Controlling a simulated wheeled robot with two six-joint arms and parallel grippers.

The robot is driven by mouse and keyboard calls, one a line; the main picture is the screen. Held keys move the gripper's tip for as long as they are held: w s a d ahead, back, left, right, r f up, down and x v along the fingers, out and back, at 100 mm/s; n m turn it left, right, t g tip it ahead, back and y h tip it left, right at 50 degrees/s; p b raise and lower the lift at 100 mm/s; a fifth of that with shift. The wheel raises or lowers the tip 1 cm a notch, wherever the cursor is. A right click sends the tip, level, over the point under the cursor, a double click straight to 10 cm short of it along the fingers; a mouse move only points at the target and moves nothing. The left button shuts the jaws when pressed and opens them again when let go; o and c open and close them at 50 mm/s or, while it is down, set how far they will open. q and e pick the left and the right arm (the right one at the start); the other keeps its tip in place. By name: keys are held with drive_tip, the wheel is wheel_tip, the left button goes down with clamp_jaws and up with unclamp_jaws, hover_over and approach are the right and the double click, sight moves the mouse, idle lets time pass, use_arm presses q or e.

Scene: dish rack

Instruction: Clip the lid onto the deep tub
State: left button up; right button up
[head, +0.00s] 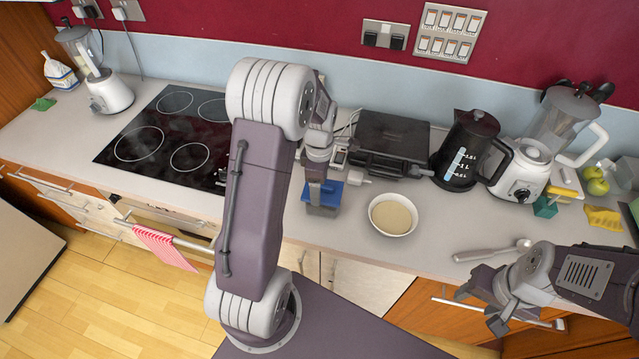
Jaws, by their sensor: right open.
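A small tub (322,211) with greyish sides stands on the counter in front of the black appliance. A blue lid (331,192) shows at its top; I cannot tell whether it is seated or only resting there. My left gripper (316,193) points down at the blue lid, over or touching it. Its fingers are small and partly merge with the lid, so their opening is unclear. My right gripper (477,307) is open and empty at the lower right, in front of the counter edge, well away from the tub.
A white bowl (393,215) with beige contents stands right of the tub. Behind are a black grill (390,135), a black kettle (467,150) and a blender (540,150). A pale utensil (488,253) lies near the front edge. The hob (170,130) is at left.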

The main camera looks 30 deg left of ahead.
use_arm(q)
drive_tip(key=shift+s+d+f, duration=0.1)
drive_tip(key=shift+s+d, duration=0.05)
drive_tip(key=shift+f+b, duration=0.4)
drive_tip(key=shift+f, duration=0.25)
idle(0.6)
drive_tip(key=o, duration=1.4)
drive_tip(key=shift+r, duration=0.1)
wheel_tip(320, 180, up, 7)
drive_tip(key=p, duration=0.7)
